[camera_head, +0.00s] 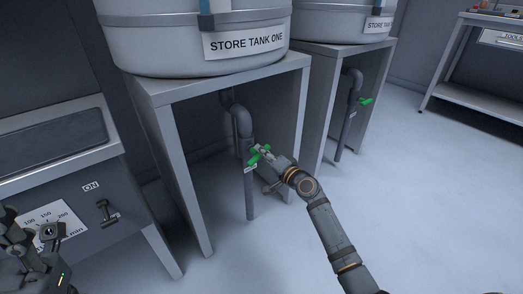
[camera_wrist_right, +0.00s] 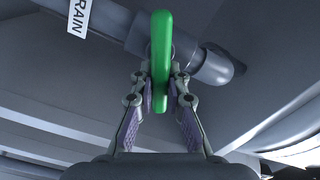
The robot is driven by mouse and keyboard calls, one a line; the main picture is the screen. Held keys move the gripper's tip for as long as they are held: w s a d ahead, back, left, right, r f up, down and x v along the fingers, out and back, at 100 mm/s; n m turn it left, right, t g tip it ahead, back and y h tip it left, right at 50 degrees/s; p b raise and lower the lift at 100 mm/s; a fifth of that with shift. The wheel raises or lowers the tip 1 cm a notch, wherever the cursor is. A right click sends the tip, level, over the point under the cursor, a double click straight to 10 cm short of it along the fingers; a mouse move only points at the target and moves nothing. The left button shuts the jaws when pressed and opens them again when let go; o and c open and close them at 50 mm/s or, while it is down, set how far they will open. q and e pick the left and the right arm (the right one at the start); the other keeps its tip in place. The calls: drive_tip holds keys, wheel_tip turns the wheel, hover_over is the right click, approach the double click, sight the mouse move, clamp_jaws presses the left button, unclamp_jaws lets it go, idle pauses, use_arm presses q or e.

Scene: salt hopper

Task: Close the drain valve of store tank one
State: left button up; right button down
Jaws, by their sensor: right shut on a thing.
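Store tank one (camera_head: 200,40) stands on a grey metal stand, with a drain pipe (camera_head: 242,125) running down beneath it. A green valve handle (camera_head: 254,159) sits on that pipe. In the head view it points out to the right of the pipe, partly hidden by my right gripper (camera_head: 268,154). In the right wrist view the green handle (camera_wrist_right: 161,60) lies between the two fingers of my right gripper (camera_wrist_right: 161,95), which is closed around it. The valve body behind the handle is mostly hidden. My left gripper (camera_head: 22,245) is at the lower left, away from the valve; its fingers are not clear.
A second tank (camera_head: 335,20) with its own green-handled drain valve (camera_head: 366,101) stands to the right. Stand legs (camera_head: 172,170) frame the pipe. A control panel with an ON switch (camera_head: 107,212) is at left. Floor at right is clear; a tool bench (camera_head: 475,95) stands far right.

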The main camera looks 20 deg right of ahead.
drive_tip(key=shift+f+m+p, duration=0.15)
drive_tip(key=shift+m+p, duration=0.15)
drive_tip(key=shift+m, duration=0.85)
drive_tip(key=shift+f+m+p, duration=0.15)
drive_tip(key=shift+m+p, duration=0.1)
drive_tip(key=shift+m, duration=0.9)
drive_tip(key=c, duration=1.3)
unclamp_jaws()
drive_tip(key=shift+d, duration=0.1)
drive_tip(key=v, duration=1.2)
